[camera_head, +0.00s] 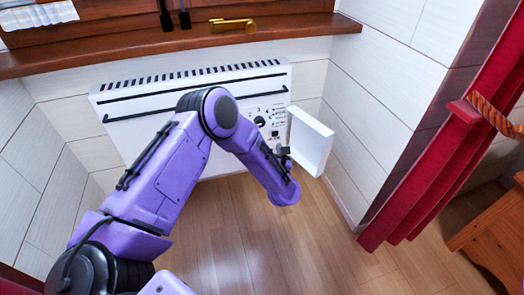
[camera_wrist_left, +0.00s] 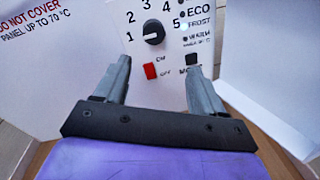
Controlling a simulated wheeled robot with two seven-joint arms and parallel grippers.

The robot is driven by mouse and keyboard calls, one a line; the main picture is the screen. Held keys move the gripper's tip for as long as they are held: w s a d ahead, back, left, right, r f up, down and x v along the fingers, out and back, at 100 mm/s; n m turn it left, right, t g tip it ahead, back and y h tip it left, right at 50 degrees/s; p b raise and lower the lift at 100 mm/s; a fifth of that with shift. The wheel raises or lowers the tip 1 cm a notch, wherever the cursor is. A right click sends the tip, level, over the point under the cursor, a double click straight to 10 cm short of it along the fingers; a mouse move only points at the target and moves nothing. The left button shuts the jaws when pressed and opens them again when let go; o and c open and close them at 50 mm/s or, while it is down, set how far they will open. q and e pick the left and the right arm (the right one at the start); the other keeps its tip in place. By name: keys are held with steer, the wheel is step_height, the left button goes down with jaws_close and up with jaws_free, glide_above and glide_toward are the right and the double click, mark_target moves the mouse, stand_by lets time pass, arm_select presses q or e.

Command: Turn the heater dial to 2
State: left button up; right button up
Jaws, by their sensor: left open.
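The white heater (camera_head: 160,97) is on the wall below the wooden sill. Its black dial (camera_head: 260,121) sits on the control panel at the right end. In the left wrist view the dial (camera_wrist_left: 153,33) is ringed by the numbers 1 to 5; its exact setting is too blurred to tell. My left gripper (camera_head: 284,157) is in front of the panel, low and to the right of the dial. In the wrist view its two fingers (camera_wrist_left: 158,78) are apart and empty, with the dial beyond and above them, not between them. My right gripper is not in view.
A white cover (camera_head: 310,141) stands open right of the panel, close to my gripper. A red switch (camera_wrist_left: 151,71) and a black button (camera_wrist_left: 193,71) are below the dial. The sill (camera_head: 150,52) overhangs the heater. A red curtain (camera_head: 425,170) hangs at right. The floor is clear in front.

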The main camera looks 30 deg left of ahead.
mark_target(261, 123)
arm_select(q)
steer(key=w+a+n+b, duration=0.2)
steer(key=w+a, duration=0.2)
steer(key=w+a+n+y+b, duration=0.1)
steer(key=w+a+b, duration=0.1)
steer(key=w+a, duration=0.2)
steer(key=shift+w+a+r+n, duration=0.1)
steer(key=shift+a+n, duration=0.3)
steer(key=shift+a, duration=0.05)
steer(key=shift+w+a, duration=0.15)
steer(key=shift+r, duration=0.1)
steer(key=c, duration=1.1)
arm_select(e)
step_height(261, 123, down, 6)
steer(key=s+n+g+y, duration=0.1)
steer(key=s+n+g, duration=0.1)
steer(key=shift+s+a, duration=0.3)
